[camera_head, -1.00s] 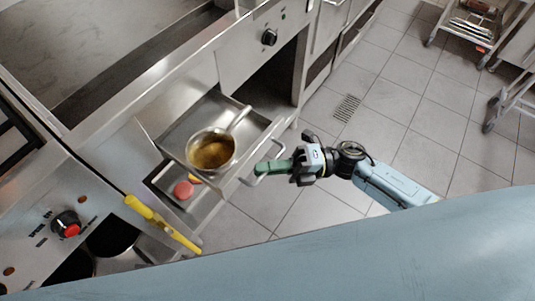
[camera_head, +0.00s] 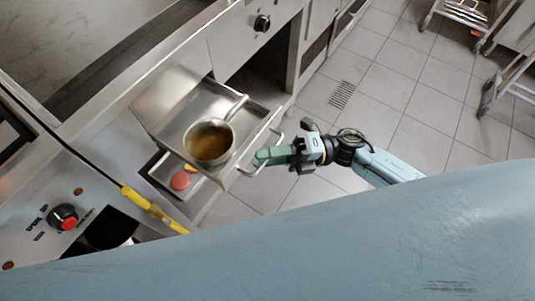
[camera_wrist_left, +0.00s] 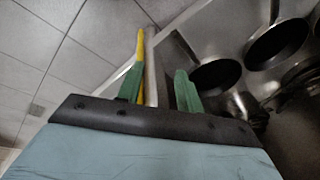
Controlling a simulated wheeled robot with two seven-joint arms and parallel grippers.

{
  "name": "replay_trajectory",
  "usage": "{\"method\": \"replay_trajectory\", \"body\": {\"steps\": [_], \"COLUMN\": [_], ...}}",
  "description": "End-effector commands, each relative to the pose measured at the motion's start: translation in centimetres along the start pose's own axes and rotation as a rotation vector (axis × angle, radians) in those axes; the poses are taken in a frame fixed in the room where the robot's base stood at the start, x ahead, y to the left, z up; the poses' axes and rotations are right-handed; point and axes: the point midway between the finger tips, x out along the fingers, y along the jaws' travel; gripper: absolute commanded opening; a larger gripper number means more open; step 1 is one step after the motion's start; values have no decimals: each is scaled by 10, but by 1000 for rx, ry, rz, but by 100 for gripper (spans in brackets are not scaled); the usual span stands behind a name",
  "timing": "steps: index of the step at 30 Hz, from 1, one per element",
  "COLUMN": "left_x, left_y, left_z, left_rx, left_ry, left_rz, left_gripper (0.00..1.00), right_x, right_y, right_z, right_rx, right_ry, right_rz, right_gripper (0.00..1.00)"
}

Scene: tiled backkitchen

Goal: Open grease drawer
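A metal drawer (camera_head: 150,120) is open from the steel counter front, with a curved bar handle (camera_head: 277,143) on its front. A small steel pot (camera_head: 209,142) with brown contents sits in or over it. My right gripper (camera_head: 262,157) has green fingers crossing the handle. One finger hides the other, so whether they grip the bar is unclear. My left gripper is out of the head view. In the left wrist view my left gripper (camera_wrist_left: 158,88) has its green fingers apart, and a yellow strip (camera_wrist_left: 140,48) shows beyond the left finger.
A lower tray or compartment (camera_head: 205,190) holds a round red piece (camera_head: 180,180). A yellow-handled item (camera_head: 150,208) lies by the panel with a red knob (camera_head: 63,217). Tiled floor is clear to the right; wire-shelf carts (camera_head: 505,85) stand farther right. Pans (camera_wrist_left: 278,45) show in the wrist view.

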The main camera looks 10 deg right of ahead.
Motion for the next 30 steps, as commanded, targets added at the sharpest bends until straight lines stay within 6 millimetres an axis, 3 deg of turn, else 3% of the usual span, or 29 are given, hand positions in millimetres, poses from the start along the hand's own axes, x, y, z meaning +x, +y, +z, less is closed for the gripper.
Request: {"method": "replay_trajectory", "body": {"steps": [5,18,24,30], "left_x": [0,-6,-10,-11], "left_y": [0,1,2,4], "left_z": [0,-10,-13,-11], "left_rx": [0,0,-1,-2], "left_ry": [-1,13,14,11], "left_rz": [0,0,3,5], "left_gripper": [36,36,36,36], "right_x": [-20,-113,-131,-134], "right_y": [-1,-1,0,0], "right_z": [0,0,0,0], "right_rx": [2,1,1,0], "right_ry": [-2,-2,-1,0], "right_rz": [-4,-4,-2,-1], "right_gripper": [31,31,31,31]}}
